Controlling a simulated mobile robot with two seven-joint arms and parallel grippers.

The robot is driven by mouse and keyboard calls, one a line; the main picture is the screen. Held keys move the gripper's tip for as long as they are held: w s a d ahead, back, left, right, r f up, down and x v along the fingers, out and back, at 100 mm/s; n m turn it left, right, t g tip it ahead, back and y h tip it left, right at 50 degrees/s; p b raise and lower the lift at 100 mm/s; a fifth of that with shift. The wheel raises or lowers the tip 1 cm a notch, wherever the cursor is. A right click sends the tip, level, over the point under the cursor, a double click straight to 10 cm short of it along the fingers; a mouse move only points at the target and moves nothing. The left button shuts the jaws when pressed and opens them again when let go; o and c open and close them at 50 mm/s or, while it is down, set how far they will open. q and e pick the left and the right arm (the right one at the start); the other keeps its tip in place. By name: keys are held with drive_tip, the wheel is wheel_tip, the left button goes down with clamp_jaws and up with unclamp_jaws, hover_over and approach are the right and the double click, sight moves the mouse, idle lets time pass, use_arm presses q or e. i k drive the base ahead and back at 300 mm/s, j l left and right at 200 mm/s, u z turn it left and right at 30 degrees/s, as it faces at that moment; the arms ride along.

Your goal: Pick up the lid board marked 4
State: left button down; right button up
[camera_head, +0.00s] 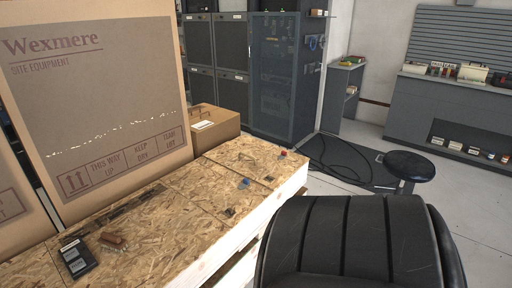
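Several wood-chip lid boards lie side by side on top of a pale wooden crate (228,248). The far board (257,161), a middle board (205,190) and the wide near board (155,238) are divided by thin seams. I cannot read a 4 on any of them. A dark wire handle shows on the far board. Neither of my grippers is in view.
Small blue (244,183) and red (283,154) items sit farther along. A large Wexmere carton (100,105) stands at the left. A black ribbed seat-like shape (360,240) fills the bottom right.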

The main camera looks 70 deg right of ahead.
sight(270, 173)
drive_tip(key=z, duration=1.55)
